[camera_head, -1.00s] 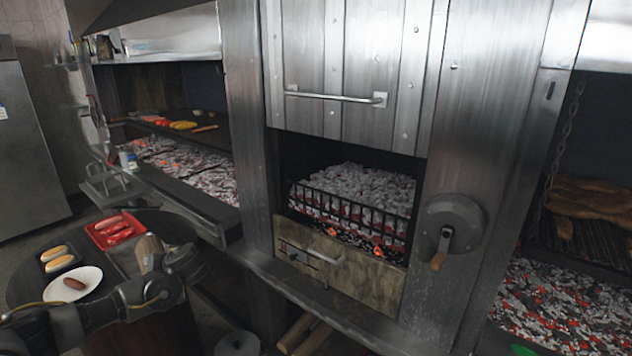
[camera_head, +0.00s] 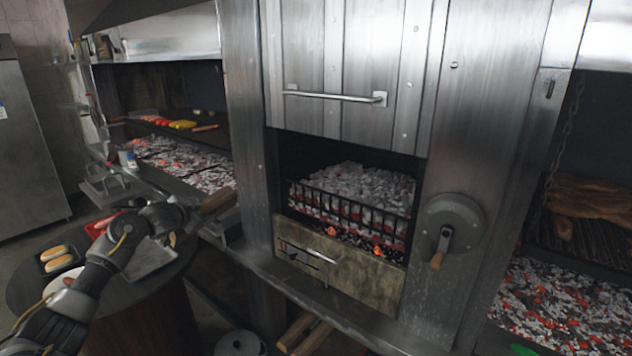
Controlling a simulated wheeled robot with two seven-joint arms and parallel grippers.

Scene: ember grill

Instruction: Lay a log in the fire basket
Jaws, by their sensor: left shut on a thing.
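My left gripper (camera_head: 194,214) is shut on a brown log (camera_head: 219,201) and holds it out to the right, in front of the left coal bed. The fire basket (camera_head: 345,211), a black barred cage heaped with grey and glowing coals, sits in the opening of the steel firebox. The log is left of the basket and apart from it. More logs (camera_head: 308,334) lie low under the ledge. My right gripper is not in view.
A raised steel door with a handle (camera_head: 335,97) is above the opening. A crank wheel (camera_head: 450,225) is at its right. A steel post (camera_head: 247,130) stands between log and basket. The round table (camera_head: 140,297) bears buns, a plate and trays.

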